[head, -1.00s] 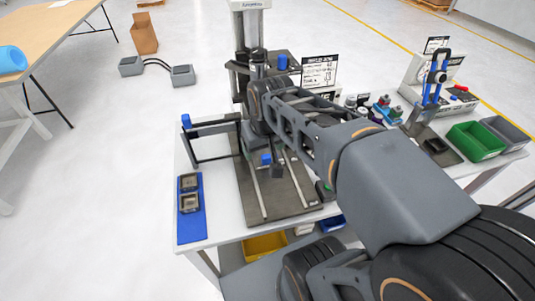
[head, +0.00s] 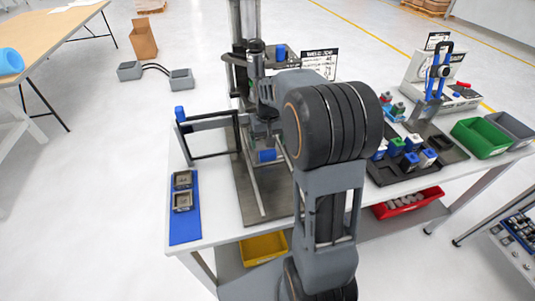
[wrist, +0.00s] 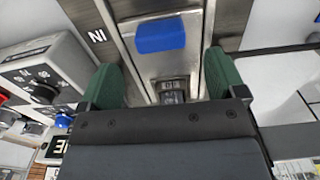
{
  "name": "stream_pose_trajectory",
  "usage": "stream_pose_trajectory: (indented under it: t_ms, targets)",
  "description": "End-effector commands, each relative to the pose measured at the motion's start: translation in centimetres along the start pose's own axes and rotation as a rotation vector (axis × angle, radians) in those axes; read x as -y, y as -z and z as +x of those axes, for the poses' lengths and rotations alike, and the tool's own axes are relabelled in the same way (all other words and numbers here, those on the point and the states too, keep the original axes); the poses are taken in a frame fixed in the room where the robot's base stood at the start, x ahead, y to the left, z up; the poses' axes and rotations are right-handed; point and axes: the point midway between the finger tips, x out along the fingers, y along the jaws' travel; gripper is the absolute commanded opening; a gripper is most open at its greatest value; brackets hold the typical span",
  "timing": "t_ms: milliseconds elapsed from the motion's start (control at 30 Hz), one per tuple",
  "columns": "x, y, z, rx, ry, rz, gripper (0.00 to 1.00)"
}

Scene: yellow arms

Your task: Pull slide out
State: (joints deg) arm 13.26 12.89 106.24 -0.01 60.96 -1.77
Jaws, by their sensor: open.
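The slide (wrist: 165,65) is a metal carriage with a blue handle (wrist: 160,33). The handle also shows in the head view (head: 266,155), above the two metal rails on a dark base plate (head: 275,207). My gripper (wrist: 160,62) is open, with a green finger on either side of the carriage in the wrist view. The blue handle appears just beyond the fingertips, between their lines, and is not gripped. A small dark block with a recess shows on the carriage between the fingers. In the head view my arm hides part of the station, and the fingertips are not clear.
A press column (head: 243,60) stands behind the slide. A black gate frame with a blue knob (head: 179,112) is at the left. A blue mat (head: 184,228) holds two square parts. A black tray (head: 390,177) with blue-topped parts stands right. The table's front edge is clear.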

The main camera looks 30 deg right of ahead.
Motion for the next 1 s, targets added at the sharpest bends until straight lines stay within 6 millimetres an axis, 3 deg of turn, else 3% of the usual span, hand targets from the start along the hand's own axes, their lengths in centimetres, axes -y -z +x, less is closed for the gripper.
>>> stream_pose_trajectory:
  t_ms: [200, 400, 867, 1000]
  targets:
    - [0.0, -0.1, 3.6, 0.002, 0.000, -0.001, 0.89]
    - [0.0, 0.0, 5.6, 0.000, 0.000, -0.001, 0.89]
    - [0.0, 0.0, 6.3, -0.001, 0.000, -0.001, 0.89]
    - [0.0, 0.0, 6.3, -0.001, 0.000, -0.001, 0.76]
